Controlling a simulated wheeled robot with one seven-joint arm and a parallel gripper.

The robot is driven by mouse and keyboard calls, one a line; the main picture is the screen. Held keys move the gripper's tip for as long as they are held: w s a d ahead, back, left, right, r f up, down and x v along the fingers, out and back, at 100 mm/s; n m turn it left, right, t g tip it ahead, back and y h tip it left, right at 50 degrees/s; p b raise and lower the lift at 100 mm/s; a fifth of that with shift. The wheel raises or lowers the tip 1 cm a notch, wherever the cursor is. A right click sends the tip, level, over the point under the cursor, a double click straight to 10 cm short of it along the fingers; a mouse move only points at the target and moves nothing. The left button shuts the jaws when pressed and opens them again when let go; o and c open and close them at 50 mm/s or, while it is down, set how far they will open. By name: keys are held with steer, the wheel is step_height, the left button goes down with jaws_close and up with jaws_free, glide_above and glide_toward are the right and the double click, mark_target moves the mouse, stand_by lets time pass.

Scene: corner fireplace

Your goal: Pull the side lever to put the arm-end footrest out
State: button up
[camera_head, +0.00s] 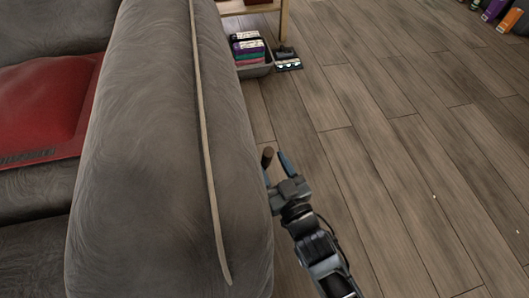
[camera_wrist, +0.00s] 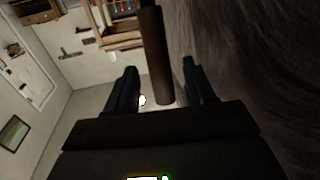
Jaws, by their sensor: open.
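The side lever is a brown round bar whose end (camera_head: 267,155) shows beside the right side of the grey sofa arm (camera_head: 160,150). In the wrist view the lever (camera_wrist: 157,50) runs between my two dark fingers, nearer the left one, with gaps visible on both sides. My gripper (camera_head: 275,169) is open, low beside the sofa arm, with its fingers around the lever end. It also shows in the wrist view (camera_wrist: 161,68). The lever's mount is hidden, and no footrest can be made out.
A red cushion (camera_head: 55,100) lies on the seat left of the arm. A grey bin (camera_head: 256,70) of folded items and a small dark box (camera_head: 287,61) stand on the floor beyond. Books (camera_head: 510,18) stand at the far right. The wooden floor (camera_head: 400,150) right of the sofa is largely clear.

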mark_target(264, 151)
steer(key=shift+b+x, duration=0.55)
steer(key=shift+x, duration=1.85)
jaws_close()
